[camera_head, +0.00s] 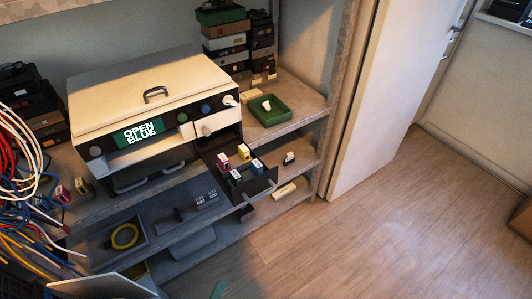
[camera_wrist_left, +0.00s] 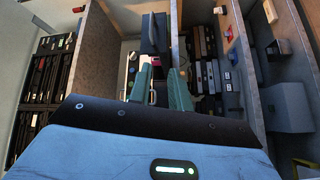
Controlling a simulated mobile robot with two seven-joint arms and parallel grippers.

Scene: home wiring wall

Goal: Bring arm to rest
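My left gripper shows in the left wrist view (camera_wrist_left: 160,88) with its two green fingers apart. No held object can be made out between them. In the head view only a small green piece, which looks like a fingertip of it (camera_head: 218,289), shows at the bottom edge, over the floor in front of the shelves. The rest of that gripper is out of the head view. My right gripper is in neither view.
A cream box device (camera_head: 140,95) with an "OPEN BLUE" display stands on a shelf. A dark open drawer (camera_head: 262,183) below its right end holds several coloured blocks. A green tray (camera_head: 285,113) is right of it. Loose cables (camera_head: 28,165) hang left. Wooden floor (camera_head: 400,230) is clear.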

